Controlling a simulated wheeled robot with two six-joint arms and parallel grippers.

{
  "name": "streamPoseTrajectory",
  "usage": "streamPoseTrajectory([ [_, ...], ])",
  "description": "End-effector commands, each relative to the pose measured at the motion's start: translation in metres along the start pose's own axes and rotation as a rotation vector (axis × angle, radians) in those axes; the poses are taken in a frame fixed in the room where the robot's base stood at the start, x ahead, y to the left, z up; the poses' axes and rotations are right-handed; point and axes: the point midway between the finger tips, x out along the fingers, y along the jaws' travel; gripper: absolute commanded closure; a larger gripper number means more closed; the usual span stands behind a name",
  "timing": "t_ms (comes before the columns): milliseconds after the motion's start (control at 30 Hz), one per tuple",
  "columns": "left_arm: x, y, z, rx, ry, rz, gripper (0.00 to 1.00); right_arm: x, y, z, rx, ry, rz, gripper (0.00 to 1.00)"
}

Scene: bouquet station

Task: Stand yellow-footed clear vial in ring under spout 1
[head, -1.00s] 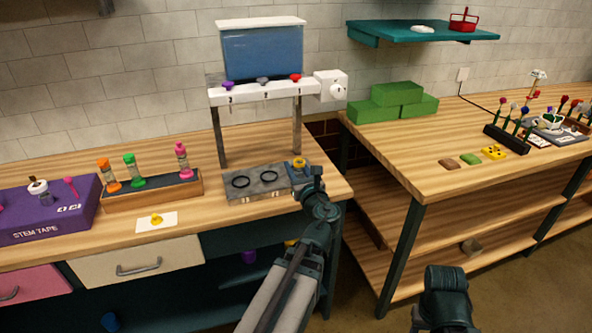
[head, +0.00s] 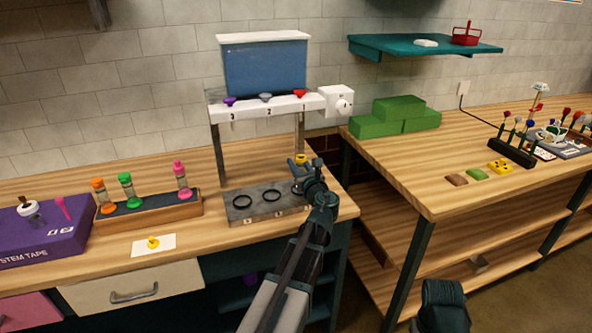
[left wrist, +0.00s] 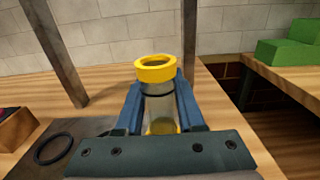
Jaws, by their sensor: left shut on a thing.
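The clear vial has a yellow rim (left wrist: 155,68) at its top and yellow showing at its lower end (left wrist: 160,127). My left gripper (left wrist: 160,100) is shut on it, a finger on each side, and the vial looks upright. In the head view my left gripper (head: 306,172) is over the right end of the grey plate (head: 255,212), below red-valved spout 1 (head: 300,94). The ring under spout 1 (head: 296,188) is mostly hidden by my gripper. I cannot tell whether the vial's foot is inside it.
The plate's other rings (head: 242,198) (head: 271,195) are empty. The dispenser's right leg (head: 300,135) stands close behind my gripper. A wooden rack (head: 150,208) with several capped vials and a white card (head: 153,245) with a yellow piece are to the left.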

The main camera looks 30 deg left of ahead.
Motion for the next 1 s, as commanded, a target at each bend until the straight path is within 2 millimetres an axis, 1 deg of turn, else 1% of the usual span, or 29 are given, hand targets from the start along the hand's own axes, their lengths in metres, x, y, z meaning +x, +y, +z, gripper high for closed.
streamPoseTrajectory([
  [167,0.020,-0.010,-0.005,0.001,-0.001,0.001,1.00,0.005,-0.001,-0.001,0.000,0.000,0.000,0.50],
  [200,0.017,-0.007,-0.017,0.001,0.000,0.002,1.00,0.017,-0.002,-0.001,0.000,0.000,0.000,0.50],
  [300,0.017,-0.004,-0.032,0.001,0.000,0.002,1.00,0.032,-0.003,-0.002,0.000,0.000,0.000,0.50],
  [367,0.017,-0.004,-0.038,0.001,-0.001,0.003,1.00,0.037,-0.004,-0.002,0.000,0.000,0.000,0.50],
  [433,0.017,-0.003,-0.040,0.001,-0.001,0.003,1.00,0.040,-0.004,-0.002,0.000,0.000,0.000,0.50],
  [667,0.017,-0.003,-0.037,0.001,-0.001,0.002,1.00,0.037,-0.004,-0.002,-0.001,0.000,0.000,0.50],
  [833,0.017,-0.003,-0.042,0.001,-0.001,0.002,1.00,0.041,-0.004,-0.003,-0.001,0.000,0.000,0.50],
  [867,0.017,-0.003,-0.041,0.000,0.000,0.002,0.59,0.040,-0.004,-0.003,-0.001,0.000,0.000,0.50],
  [1000,0.017,-0.003,-0.040,0.000,0.000,0.002,0.34,0.040,-0.004,-0.002,-0.001,0.000,0.000,0.50],
])
